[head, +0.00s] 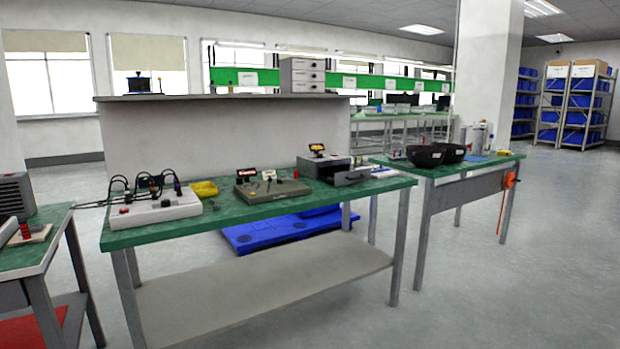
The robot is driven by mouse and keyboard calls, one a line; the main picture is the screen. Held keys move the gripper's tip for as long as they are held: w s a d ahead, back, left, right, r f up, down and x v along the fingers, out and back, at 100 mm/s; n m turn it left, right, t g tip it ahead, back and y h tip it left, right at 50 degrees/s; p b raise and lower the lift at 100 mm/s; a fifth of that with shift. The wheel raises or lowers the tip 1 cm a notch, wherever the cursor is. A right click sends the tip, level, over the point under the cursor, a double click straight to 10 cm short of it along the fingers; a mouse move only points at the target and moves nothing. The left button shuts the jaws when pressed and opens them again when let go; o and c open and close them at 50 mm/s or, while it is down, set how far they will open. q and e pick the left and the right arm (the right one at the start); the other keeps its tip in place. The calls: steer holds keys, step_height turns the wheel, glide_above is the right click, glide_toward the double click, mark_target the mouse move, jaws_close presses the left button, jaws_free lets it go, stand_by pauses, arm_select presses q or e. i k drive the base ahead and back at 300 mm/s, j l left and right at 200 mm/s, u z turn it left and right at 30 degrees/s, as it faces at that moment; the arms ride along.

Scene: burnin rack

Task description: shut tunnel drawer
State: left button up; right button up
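A dark grey box-shaped device (323,166) stands on the right part of the green-topped bench. It looks like the tunnel unit. A drawer (352,178) sticks out of its front toward the right front corner of the bench, so it stands open. The inside of the drawer is too small to make out. Neither of my grippers is in view.
The green bench (245,208) also holds a grey instrument (270,189), a yellow tray (204,189) and a white block with black cables (157,208). A second bench with black bowls (425,156) stands to the right. The floor in front is clear.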

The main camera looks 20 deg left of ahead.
mark_target(341, 178)
steer(key=u, duration=0.25)
steer(key=i+l+u, duration=0.1)
steer(key=i, duration=0.5)
steer(key=i+l+u, duration=0.1)
steer(key=i, duration=0.45)
steer(key=i+l+u, duration=0.15)
steer(key=i, duration=0.45)
steer(key=i+l+u, duration=0.1)
steer(key=i+l, duration=0.25)
steer(key=i, duration=0.2)
steer(key=i+l+u, duration=0.1)
steer(key=i+l, duration=0.25)
steer(key=i, duration=0.2)
steer(key=i+l+u, duration=0.1)
steer(key=i+l, duration=0.25)
steer(key=i, duration=0.2)
